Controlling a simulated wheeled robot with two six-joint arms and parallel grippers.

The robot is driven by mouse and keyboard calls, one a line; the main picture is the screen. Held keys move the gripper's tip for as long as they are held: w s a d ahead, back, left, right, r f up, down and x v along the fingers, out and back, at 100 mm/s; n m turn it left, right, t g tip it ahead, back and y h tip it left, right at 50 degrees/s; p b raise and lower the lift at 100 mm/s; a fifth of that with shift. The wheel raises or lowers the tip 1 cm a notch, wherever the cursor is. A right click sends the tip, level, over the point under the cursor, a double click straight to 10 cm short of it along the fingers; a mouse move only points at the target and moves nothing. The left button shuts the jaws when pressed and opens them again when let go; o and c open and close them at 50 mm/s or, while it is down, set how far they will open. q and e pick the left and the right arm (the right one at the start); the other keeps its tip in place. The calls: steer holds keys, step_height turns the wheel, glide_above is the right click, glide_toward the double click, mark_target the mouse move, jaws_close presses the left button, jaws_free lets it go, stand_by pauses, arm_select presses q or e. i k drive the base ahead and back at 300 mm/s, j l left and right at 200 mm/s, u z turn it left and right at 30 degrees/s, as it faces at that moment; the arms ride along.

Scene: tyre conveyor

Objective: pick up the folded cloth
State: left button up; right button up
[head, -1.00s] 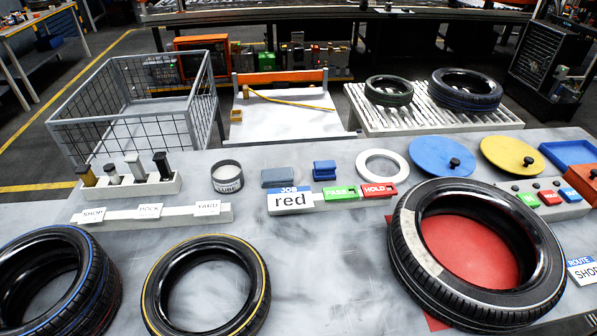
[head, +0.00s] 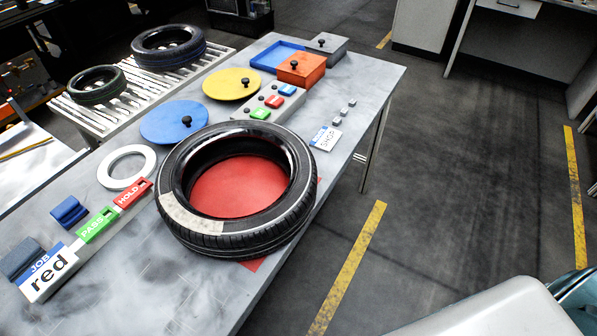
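A small blue folded piece (head: 69,212), which looks like the folded cloth, lies on the grey table (head: 150,262) at the left of the head view. A flatter grey-blue block (head: 20,258) lies nearer, at the left picture edge. The JOB sign reading "red" (head: 48,274) and the green PASS tag (head: 96,225) stand in front of them. Neither of my grippers is in view.
A large tyre (head: 190,236) lies around a red disc (head: 240,187) on the table. A white ring (head: 127,167), a blue lid (head: 173,122) and a yellow lid (head: 232,84) lie behind. Open floor (head: 450,170) is to the right of the table.

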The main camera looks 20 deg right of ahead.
mark_target(28, 252)
steer(key=z, duration=0.1)
steer(key=u, duration=1.5)
steer(key=k+j, duration=0.05)
steer(key=j, duration=0.05)
